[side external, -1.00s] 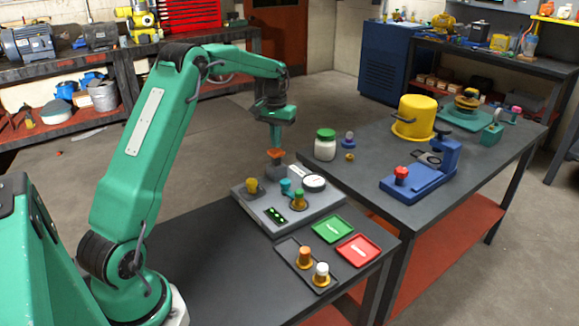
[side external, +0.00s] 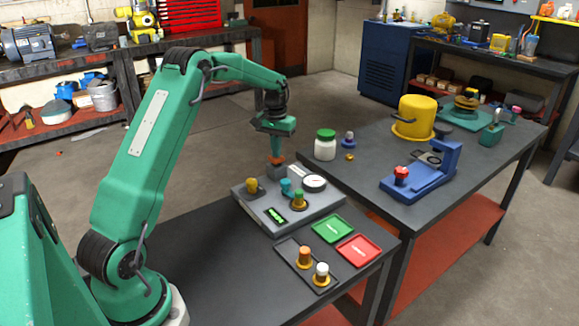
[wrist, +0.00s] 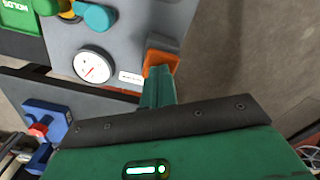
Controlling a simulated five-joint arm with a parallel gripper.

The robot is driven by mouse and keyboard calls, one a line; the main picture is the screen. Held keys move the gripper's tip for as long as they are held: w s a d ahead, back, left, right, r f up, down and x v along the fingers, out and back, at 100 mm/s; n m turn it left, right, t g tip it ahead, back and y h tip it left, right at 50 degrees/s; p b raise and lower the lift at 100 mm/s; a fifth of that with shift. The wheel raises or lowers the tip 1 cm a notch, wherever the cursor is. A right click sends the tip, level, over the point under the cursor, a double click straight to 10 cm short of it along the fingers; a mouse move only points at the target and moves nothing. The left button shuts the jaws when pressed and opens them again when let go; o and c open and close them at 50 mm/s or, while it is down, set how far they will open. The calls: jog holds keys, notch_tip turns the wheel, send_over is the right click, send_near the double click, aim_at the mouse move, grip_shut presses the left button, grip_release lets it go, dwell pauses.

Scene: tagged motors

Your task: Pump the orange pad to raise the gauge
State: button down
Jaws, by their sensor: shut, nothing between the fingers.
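The orange pad (side external: 276,161) sits on a dark block at the back edge of the grey panel (side external: 270,215). My gripper (side external: 277,155) is shut and empty, pointing down with its tips on the pad, apparently touching it. In the wrist view the orange pad (wrist: 162,57) shows around the shut green fingers (wrist: 158,72), which cover part of it. The round white gauge (side external: 315,183) is on the panel's right side; it also shows in the wrist view (wrist: 94,66), with a red needle on its dial.
Yellow and teal knobs (side external: 286,186) stand on the panel near the pad. A lit green display (side external: 276,215) is at its front. Green and red trays (side external: 334,228) lie in front. A second bench to the right holds a jar (side external: 325,146) and a blue fixture (side external: 420,182).

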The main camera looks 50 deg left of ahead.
jog(key=shift+r, duration=1.9)
jog(key=shift+f, duration=0.2)
jog(key=shift+f, duration=1.75)
jog(key=shift+r, duration=1.95)
notch_tip(320, 180, up, 6)
